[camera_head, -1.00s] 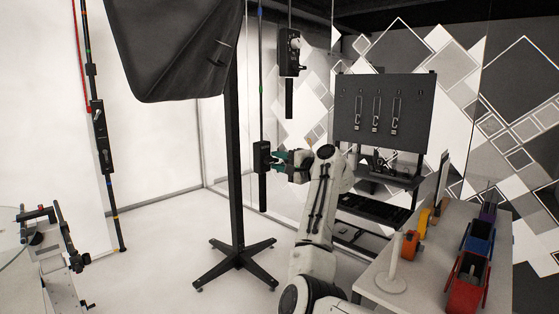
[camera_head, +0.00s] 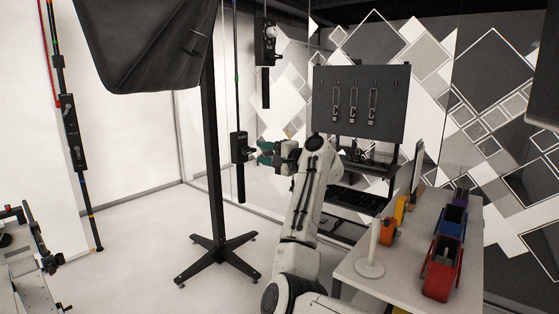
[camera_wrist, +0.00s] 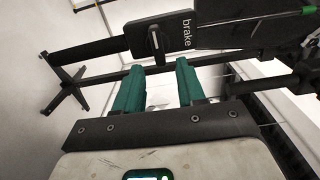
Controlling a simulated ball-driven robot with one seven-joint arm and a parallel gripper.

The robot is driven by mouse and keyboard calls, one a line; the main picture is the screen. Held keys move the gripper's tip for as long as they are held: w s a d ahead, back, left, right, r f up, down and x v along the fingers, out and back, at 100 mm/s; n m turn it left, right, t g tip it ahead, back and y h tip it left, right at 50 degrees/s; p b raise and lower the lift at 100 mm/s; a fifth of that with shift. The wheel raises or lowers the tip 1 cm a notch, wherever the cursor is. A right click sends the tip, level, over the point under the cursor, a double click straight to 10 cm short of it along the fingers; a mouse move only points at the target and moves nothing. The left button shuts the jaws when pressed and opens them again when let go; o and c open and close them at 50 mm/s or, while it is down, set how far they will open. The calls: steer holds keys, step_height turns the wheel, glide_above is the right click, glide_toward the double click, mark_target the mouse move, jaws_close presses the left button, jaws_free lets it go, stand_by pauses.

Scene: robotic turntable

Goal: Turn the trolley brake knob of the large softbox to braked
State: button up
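The large softbox (camera_head: 150,40) is a black hood at the upper left of the head view, beside a dark stand (camera_head: 213,170) with a star-shaped foot. A black brake box (camera_head: 240,147) hangs on a thin vertical rod just right of the stand. In the wrist view the box (camera_wrist: 178,35) bears the word "brake" and a knob (camera_wrist: 155,41) with a narrow lever, running up and down in the picture. My gripper (camera_head: 266,153) is right of the box, pointing at it. In the wrist view its green fingers (camera_wrist: 156,66) are apart and empty, with the knob beyond the gap. Contact is not visible.
Another control box (camera_head: 265,42) hangs above. A further one (camera_head: 70,130) is on a pole at the left. A desk (camera_head: 400,262) with a red bin (camera_head: 440,275) and a white stand (camera_head: 371,262) is right of my arm. Floor around the foot is clear.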

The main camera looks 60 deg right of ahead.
steer(key=b+v, duration=0.1)
steer(key=v, duration=0.6)
steer(key=shift+s+b, duration=0.3)
steer(key=shift+b, duration=0.1)
steer(key=w+a+f+n+g+y, duration=0.15)
steer(key=a+f+n+g, duration=0.3)
steer(key=a+f, duration=0.9)
steer(key=a+f+n+g+y, duration=0.4)
steer(key=a+f, duration=0.5)
steer(key=f, duration=0.9)
steer(key=s+a+f+n+g, duration=0.5)
steer(key=s+a+f+n, duration=0.2)
steer(key=s+a+f, duration=0.55)
steer(key=s+a+f+n+g+h, duration=0.1)
steer(key=s+a+f+n+g, duration=0.2)
steer(key=s+a, duration=0.6)
steer(key=s+n, duration=0.1)
steer(key=s, duration=0.1)
steer(key=shift+s+a+f, duration=0.15)
steer(key=shift+s+a, duration=0.1)
steer(key=shift+a, duration=0.1)
steer(key=shift+n, duration=0.25)
